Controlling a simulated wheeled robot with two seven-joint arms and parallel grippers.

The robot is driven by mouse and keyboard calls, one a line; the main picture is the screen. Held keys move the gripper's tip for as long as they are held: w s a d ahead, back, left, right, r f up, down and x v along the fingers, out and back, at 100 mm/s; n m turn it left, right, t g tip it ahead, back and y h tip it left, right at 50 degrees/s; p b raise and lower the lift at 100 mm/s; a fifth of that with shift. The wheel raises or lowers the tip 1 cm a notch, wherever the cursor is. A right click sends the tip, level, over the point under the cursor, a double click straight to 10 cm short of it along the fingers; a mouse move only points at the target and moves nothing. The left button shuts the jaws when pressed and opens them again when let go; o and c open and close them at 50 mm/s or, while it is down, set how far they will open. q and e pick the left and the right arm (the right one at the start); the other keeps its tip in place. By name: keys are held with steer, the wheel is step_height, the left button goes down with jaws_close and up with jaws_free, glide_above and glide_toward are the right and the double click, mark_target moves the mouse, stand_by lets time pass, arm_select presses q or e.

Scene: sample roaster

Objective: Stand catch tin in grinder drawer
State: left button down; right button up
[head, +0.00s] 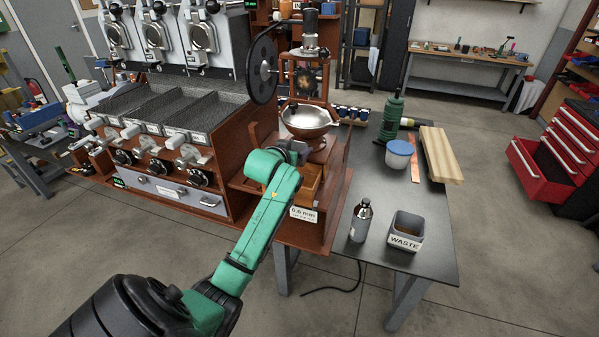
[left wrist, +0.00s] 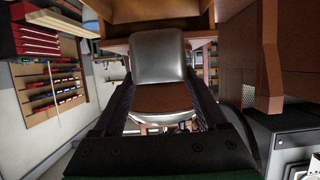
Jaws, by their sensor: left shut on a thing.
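My left gripper (head: 298,150) is at the front of the wooden grinder, just below its metal bowl (head: 306,119). In the left wrist view, the fingers (left wrist: 158,88) are shut on a grey, rounded metal piece (left wrist: 158,56), which looks like the catch tin. In the head view the tin is mostly hidden by the gripper. The grinder drawer (head: 308,187), of lighter wood, shows just below the gripper, above a label reading 0.6 mm. The tin appears above or at the drawer; whether it touches the drawer floor I cannot tell. My right gripper is out of view.
A dark bottle (head: 360,221) and a grey WASTE bin (head: 405,230) stand on the black bench (head: 437,240) right of the grinder. A blue-lidded tub (head: 399,154), green tool and wood block (head: 440,155) lie farther back. The roaster trays (head: 165,105) are left.

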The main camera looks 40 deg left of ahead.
arm_select(q)
steer(key=s+f, duration=0.1)
steer(key=f, duration=0.1)
steer(key=s+d+f, duration=0.1)
steer(key=shift+s+f, duration=0.1)
steer(key=shift+f, duration=0.3)
step_height(320, 180, down, 2)
steer(key=shift+w+a+f, duration=0.15)
steer(key=shift+w+f, duration=0.15)
steer(key=shift+f, duration=0.2)
steer(key=shift+w+a+f, duration=0.15)
steer(key=shift+w+f, duration=0.1)
steer(key=shift+f, duration=0.2)
steer(key=shift+w+f, duration=0.15)
steer(key=shift+f, duration=0.15)
steer(key=shift+r, duration=0.15)
steer(key=shift+s+d, duration=0.1)
steer(key=shift+s, duration=0.15)
steer(key=shift+c, duration=0.2)
jaws_free()
steer(key=shift+o, duration=0.2)
steer(key=shift+w, duration=0.15)
steer(key=shift+r, duration=0.15)
steer(key=v, duration=1.2)
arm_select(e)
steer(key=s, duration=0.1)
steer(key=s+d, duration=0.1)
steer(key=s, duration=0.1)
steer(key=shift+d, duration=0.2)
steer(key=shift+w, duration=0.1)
